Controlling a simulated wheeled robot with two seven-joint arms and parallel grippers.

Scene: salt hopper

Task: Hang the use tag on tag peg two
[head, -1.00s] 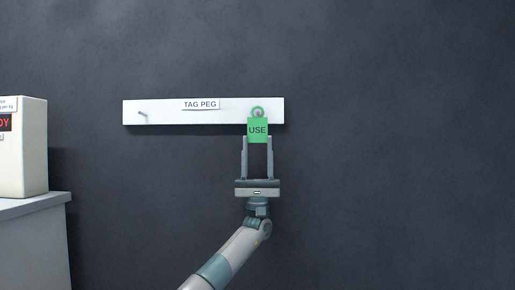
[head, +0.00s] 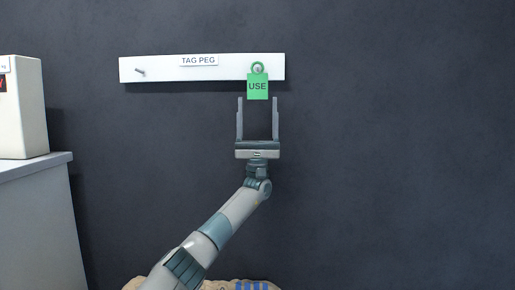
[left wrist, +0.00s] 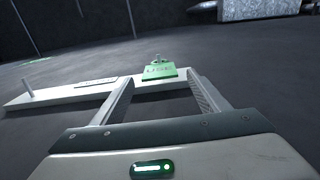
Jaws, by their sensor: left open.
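The green use tag (head: 258,88) hangs by its ring from the right peg (head: 258,69) on the white peg board (head: 220,73). The ring is around that peg. The left peg (head: 140,72) is bare. My left gripper (head: 258,103) is open and empty just below the tag, its fingers apart from it. In the left wrist view the tag (left wrist: 160,71) shows beyond the open fingers, near the board (left wrist: 65,97). My right gripper is out of view.
A "TAG PEG" label (head: 198,60) is on the board. A pale machine (head: 22,107) stands on a grey counter (head: 38,166) at the left. A beige thing with blue marks (head: 252,285) shows at the bottom edge. The dark wall to the right is clear.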

